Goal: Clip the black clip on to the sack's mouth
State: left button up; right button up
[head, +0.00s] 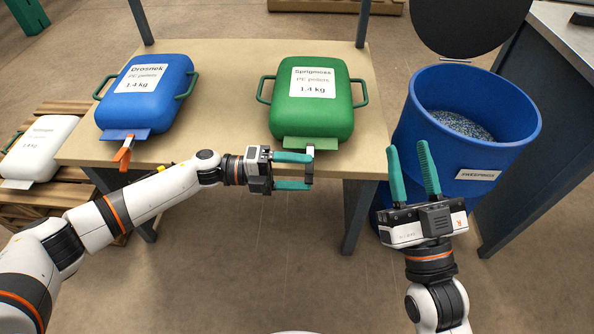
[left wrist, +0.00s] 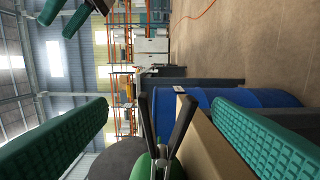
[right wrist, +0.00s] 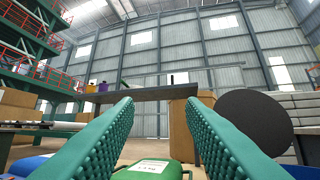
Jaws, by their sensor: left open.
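My left gripper (head: 310,171) is open just below that mouth. The black clip (head: 309,167) is between its fingertips, with open space beside it. In the left wrist view the black clip (left wrist: 182,122) shows as two dark arms in a V, meeting near the green sack (left wrist: 172,171). I cannot tell whether it grips the mouth. My right gripper (head: 411,165) is open and empty, left of the drum's front; its fingers also show in the right wrist view (right wrist: 160,110).
A blue sack (head: 147,92) with an orange clip (head: 123,156) at its mouth lies on the table's left. A white sack (head: 40,147) lies on a pallet. A blue drum (head: 470,160) of pellets, its round dark lid (head: 470,25) raised, stands right of the table (head: 225,90).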

pick_arm(q)
jog(key=o, duration=0.6)
jog(key=a+p, duration=0.1)
jog(key=a, duration=1.1)
pick_arm(e)
jog(key=f+g, duration=0.1)
jog(key=w+f+g+h, duration=0.1)
jog(key=f, duration=0.1)
jog(key=w+f+g, duration=0.1)
jog(key=shift+d+f+g, duration=0.15)
jog(key=shift+f+g, duration=0.2)
jog(key=shift+g, duration=0.05)
